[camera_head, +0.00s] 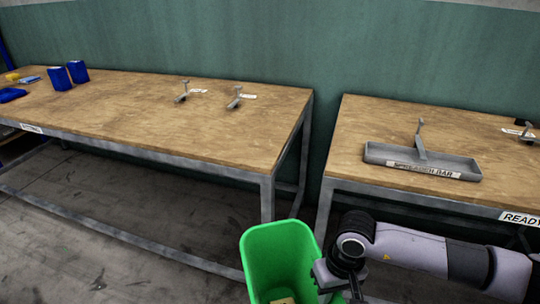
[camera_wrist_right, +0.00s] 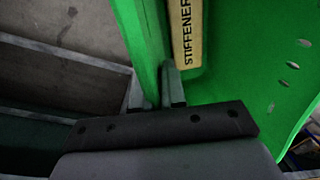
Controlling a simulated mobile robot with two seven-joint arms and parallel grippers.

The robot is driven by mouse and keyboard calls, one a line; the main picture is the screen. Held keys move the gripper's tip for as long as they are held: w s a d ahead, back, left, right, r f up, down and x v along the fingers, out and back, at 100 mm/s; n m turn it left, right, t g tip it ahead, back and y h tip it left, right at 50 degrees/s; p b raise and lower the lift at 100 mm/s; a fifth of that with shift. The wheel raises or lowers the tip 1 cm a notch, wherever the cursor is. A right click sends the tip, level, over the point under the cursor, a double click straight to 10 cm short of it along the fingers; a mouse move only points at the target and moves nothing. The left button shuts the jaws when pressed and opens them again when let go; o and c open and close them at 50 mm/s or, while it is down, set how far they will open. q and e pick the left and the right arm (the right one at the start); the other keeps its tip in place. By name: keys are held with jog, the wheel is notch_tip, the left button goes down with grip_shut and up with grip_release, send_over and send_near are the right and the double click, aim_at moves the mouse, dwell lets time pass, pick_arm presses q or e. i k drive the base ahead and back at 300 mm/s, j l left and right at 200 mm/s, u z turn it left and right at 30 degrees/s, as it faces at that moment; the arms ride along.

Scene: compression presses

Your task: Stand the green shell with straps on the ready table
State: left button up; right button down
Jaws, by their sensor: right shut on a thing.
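The green shell (camera_head: 278,258) is an open, bin-like piece at the bottom centre of the head view. My right gripper (camera_head: 335,285) is shut on its right wall and holds it in front of the tables. In the right wrist view the green wall (camera_wrist_right: 140,45) runs between the fingers of my right gripper (camera_wrist_right: 158,92). A yellowish piece marked STIFFENER (camera_wrist_right: 187,35) lies inside the shell. No straps can be made out on the shell. The ready table (camera_head: 370,125) is at the right, with a READY label on its front edge. My left gripper is not in view.
A grey tray marked SPREADER BAR (camera_head: 380,153) and another small grey fitting (camera_head: 527,133) stand on the ready table. The left table (camera_head: 130,110) carries two grey fittings, blue pieces (camera_head: 60,78) and a yellow item (camera_head: 12,76). A gap separates the tables. The ready table's front left is bare.

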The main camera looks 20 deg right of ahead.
aim_at(512, 157)
jog(key=k+l, duration=0.2)
jog(key=l, duration=0.25)
jog(key=k+l, duration=0.2)
jog(key=l, duration=0.25)
jog(key=k+l+u, duration=0.1)
jog(key=l, duration=0.35)
jog(key=k+l, duration=0.3)
jog(key=l, duration=0.15)
jog(key=k+l, duration=0.25)
jog(key=l, duration=0.15)
jog(key=k+l+u, duration=0.1)
jog(key=l, duration=0.35)
jog(key=k+l, duration=0.55)
jog(key=l, duration=0.3)
